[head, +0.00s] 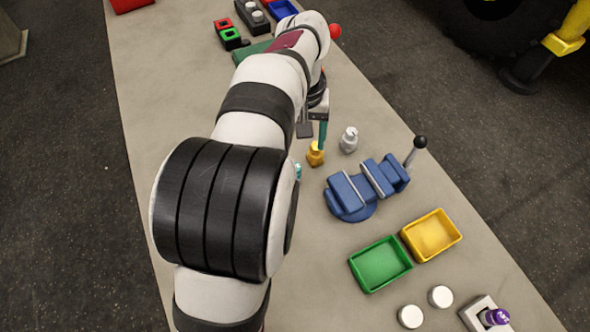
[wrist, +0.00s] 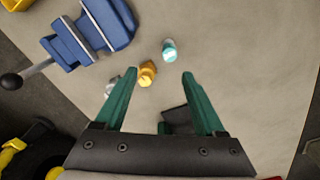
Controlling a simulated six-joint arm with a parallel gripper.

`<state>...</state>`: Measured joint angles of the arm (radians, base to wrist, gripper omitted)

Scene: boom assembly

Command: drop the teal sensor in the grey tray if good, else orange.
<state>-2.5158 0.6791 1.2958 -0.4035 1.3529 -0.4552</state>
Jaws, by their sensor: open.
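The teal sensor (wrist: 169,50) stands on the bench in the wrist view, just beyond my fingertips and slightly right of the middle. In the head view only a sliver of the teal sensor (head: 298,171) shows beside my arm. My gripper (wrist: 158,76) is open with nothing held between its green fingers. In the head view my gripper (head: 322,140) is partly hidden by my arm, near a yellow sensor (head: 315,155). I see no tray that is clearly grey or orange.
The yellow sensor (wrist: 147,73) and a silver sensor (head: 348,140) stand close by. A blue vise (head: 365,187) is to their right. A green tray (head: 381,265) and a yellow tray (head: 431,235) lie nearer. A purple-topped part (head: 496,317) sits at the lower right.

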